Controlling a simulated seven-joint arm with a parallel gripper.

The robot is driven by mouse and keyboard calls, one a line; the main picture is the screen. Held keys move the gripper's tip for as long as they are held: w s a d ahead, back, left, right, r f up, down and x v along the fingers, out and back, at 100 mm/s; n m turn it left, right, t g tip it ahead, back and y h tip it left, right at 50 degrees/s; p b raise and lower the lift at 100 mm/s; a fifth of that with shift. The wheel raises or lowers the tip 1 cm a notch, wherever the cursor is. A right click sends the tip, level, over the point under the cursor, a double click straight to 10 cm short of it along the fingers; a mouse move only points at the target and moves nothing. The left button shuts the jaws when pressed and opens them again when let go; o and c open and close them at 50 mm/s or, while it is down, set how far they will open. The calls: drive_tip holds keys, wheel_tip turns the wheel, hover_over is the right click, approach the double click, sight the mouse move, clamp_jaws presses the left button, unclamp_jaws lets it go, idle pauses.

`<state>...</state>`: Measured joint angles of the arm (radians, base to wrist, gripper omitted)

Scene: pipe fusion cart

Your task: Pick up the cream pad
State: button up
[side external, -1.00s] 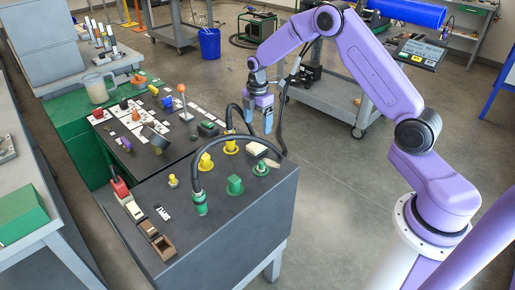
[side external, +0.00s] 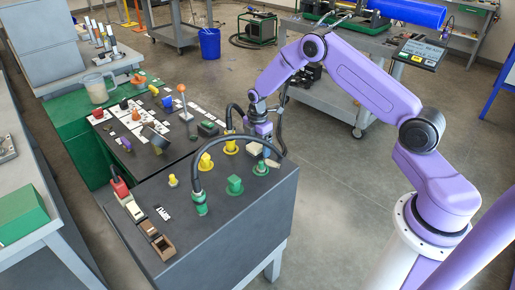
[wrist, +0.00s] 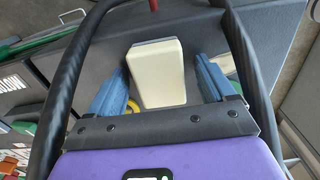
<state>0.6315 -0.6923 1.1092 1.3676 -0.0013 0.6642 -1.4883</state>
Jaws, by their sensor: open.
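The cream pad (wrist: 156,75) is a pale block with a grey far edge. In the wrist view it lies between the two blue fingers of my gripper (wrist: 160,80), with a gap on each side. In the side view the pad (side external: 251,148) sits near the far right corner of the dark cart top, partly hidden by my gripper (side external: 266,148). My gripper is open, points down and is low over the pad. I cannot tell whether the fingertips reach down beside it.
Black hoses arch close around my gripper; one ends in a green fitting (side external: 200,203). A green plug (side external: 235,185) and yellow plugs (side external: 206,162) stand nearby.

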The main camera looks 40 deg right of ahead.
drive_tip(key=c, duration=1.1)
drive_tip(key=shift+o, duration=0.2)
drive_tip(key=shift+r, duration=0.1)
drive_tip(key=shift+r, duration=0.55)
drive_tip(key=s+a+r, duration=0.1)
drive_tip(key=s+r, duration=1)
drive_tip(key=s, duration=0.3)
drive_tip(key=shift+a+r, duration=0.15)
drive_tip(key=shift+r, duration=0.2)
drive_tip(key=shift+o, duration=1.1)
drive_tip(key=shift+w, duration=0.1)
drive_tip(key=shift+c, duration=0.5)
